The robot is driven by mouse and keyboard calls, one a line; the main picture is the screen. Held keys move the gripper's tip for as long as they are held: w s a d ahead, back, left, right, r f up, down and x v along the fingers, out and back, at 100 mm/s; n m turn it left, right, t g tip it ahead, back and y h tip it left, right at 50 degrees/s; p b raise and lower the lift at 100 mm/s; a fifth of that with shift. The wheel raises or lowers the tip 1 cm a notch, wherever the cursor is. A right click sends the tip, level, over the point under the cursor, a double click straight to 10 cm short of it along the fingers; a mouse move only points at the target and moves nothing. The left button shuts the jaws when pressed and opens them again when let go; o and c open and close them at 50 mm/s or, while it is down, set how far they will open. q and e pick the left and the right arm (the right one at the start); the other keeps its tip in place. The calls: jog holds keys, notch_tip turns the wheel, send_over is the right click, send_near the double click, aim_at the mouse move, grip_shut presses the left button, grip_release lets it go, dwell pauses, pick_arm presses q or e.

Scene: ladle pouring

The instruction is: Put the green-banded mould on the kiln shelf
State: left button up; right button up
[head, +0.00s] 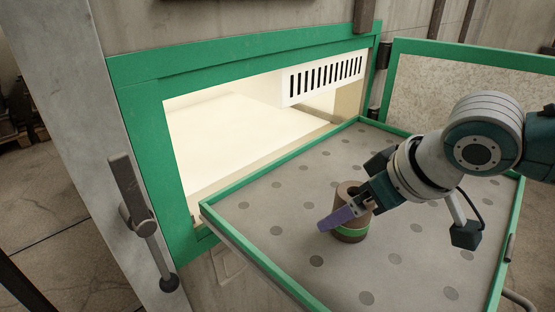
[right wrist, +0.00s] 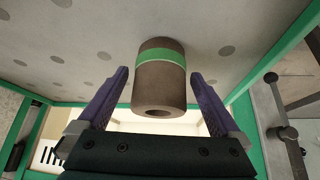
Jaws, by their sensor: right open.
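The green-banded mould (head: 350,232) is a brown hollow cylinder with a green band. In the right wrist view the mould (right wrist: 158,88) sits between the two fingers of the gripper (right wrist: 160,75), with a visible gap on each side. In the head view one finger crosses in front of the mould; the other is mostly hidden. My left gripper is not in view.
The lit kiln opening (head: 225,140) with its green frame (head: 150,100) lies behind the shelf. A white slotted panel (head: 322,78) hangs inside it. A lever handle (head: 135,205) stands left of the opening. Much of the shelf around the mould is bare.

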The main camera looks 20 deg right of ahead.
jog(key=shift+r, duration=0.15)
jog(key=shift+s+r, duration=0.1)
jog(key=shift+r, duration=0.2)
jog(key=p+v, duration=0.4)
jog(key=v, duration=0.7)
jog(key=s+a+f+g, duration=0.1)
jog(key=s+a, duration=0.1)
jog(key=s, duration=0.3)
jog(key=s+a+f+g, duration=0.1)
jog(key=s+a+f, duration=0.1)
jog(key=s, duration=0.3)
jog(key=s+a+f+h, duration=0.1)
jog(key=s+a, duration=0.2)
jog(key=s, duration=0.2)
jog(key=shift+a+f+g, duration=0.15)
jog(key=shift+f+g, duration=0.2)
jog(key=shift+g, duration=0.05)
